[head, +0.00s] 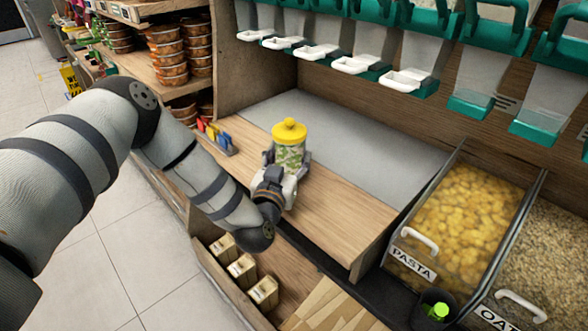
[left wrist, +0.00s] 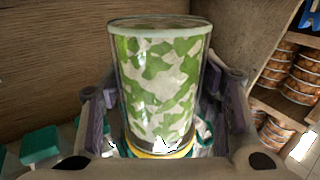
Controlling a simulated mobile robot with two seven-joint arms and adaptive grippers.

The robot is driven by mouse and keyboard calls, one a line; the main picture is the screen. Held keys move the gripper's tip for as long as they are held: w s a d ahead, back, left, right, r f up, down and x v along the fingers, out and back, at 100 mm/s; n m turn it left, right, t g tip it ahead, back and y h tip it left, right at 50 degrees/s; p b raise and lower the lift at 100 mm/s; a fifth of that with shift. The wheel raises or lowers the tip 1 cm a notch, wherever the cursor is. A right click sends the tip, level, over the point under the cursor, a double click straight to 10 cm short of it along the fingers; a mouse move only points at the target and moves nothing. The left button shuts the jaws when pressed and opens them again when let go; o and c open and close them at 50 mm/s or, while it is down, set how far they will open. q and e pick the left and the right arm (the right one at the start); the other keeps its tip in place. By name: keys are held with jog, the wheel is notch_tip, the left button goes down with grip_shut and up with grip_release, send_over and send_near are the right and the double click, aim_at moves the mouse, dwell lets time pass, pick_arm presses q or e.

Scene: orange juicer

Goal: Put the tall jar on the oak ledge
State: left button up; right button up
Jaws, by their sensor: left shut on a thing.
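The tall jar (head: 289,154) is clear with a green leafy pattern and a yellow lid, and it stands upright. My left gripper (head: 284,172) is shut on it, with the fingers around its sides. In the left wrist view the jar (left wrist: 160,85) appears upside down between the two fingers of the gripper (left wrist: 165,120), its yellow lid at the bottom. The jar is at the oak ledge (head: 335,218), near the grey mat. The gripper hides its base, so I cannot tell whether it touches the wood. My right gripper is not in view.
A grey mat (head: 365,150) covers the back of the ledge. Colored clips (head: 216,137) stand left of the jar. White-handled dispensers (head: 350,66) hang above. A pasta bin (head: 455,215) is at the right. Small boxes (head: 243,270) sit below. The ledge right of the jar is clear.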

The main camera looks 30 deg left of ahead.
aim_at(290, 167)
pick_arm(q)
jog(key=f, duration=0.2)
jog(key=f+b, duration=0.1)
jog(key=shift+w+d+f, duration=0.1)
jog(key=shift+w+f, duration=0.15)
jog(key=shift+w, duration=0.05)
jog(key=shift+r, duration=0.2)
jog(key=shift+f, duration=0.2)
jog(key=o, duration=1.3)
jog(key=shift+c, duration=0.2)
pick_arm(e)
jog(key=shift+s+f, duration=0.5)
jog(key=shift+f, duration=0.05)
pick_arm(q)
jog(key=shift+s+r, duration=0.25)
jog(key=p+v, duration=0.1)
jog(key=v, duration=1)
jog(key=shift+s, duration=0.3)
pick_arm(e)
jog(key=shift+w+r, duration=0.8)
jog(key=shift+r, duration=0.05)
pick_arm(q)
jog(key=shift+d+f, duration=0.1)
jog(key=shift+f, duration=0.05)
